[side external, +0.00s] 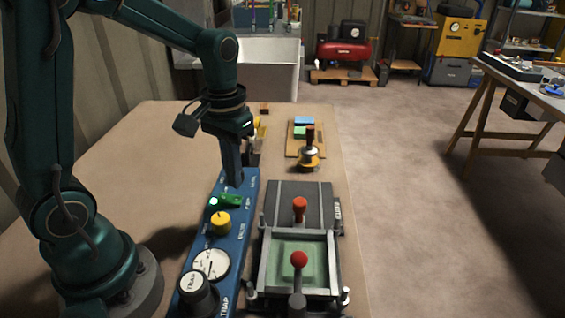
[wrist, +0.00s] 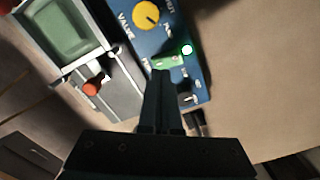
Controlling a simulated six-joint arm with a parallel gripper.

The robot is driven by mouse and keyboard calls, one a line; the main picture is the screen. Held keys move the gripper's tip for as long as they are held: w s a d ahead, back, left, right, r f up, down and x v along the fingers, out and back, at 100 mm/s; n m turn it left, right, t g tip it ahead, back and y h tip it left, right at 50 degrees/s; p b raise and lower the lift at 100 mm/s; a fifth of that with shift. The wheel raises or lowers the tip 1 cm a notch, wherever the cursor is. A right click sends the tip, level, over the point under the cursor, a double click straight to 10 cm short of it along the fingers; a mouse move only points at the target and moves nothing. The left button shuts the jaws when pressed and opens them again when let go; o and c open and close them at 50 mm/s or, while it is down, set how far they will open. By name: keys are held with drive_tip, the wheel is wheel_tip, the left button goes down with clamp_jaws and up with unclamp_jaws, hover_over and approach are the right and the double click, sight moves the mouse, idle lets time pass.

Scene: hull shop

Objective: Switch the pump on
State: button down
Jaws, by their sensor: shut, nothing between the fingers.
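The long blue control panel (side external: 243,222) lies on the bench. Near its far end are a green switch (side external: 231,200) and a small lamp (side external: 213,202), which glows bright. In the wrist view the green switch (wrist: 168,62) and lit lamp (wrist: 187,49) also show. My gripper (side external: 233,182) is shut and empty, pointing down over the far end of the panel, just beyond the green switch. In the wrist view its fingertips (wrist: 160,76) are right beside the switch; whether they touch it I cannot tell.

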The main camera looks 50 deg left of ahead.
sight(237, 199)
drive_tip(key=shift+r, duration=1.95)
drive_tip(key=s+d+r+m+t, duration=0.3)
drive_tip(key=s+d+t, duration=0.2)
drive_tip(key=s, duration=0.3)
drive_tip(key=shift+s+t, duration=0.3)
drive_tip(key=shift+s, duration=0.1)
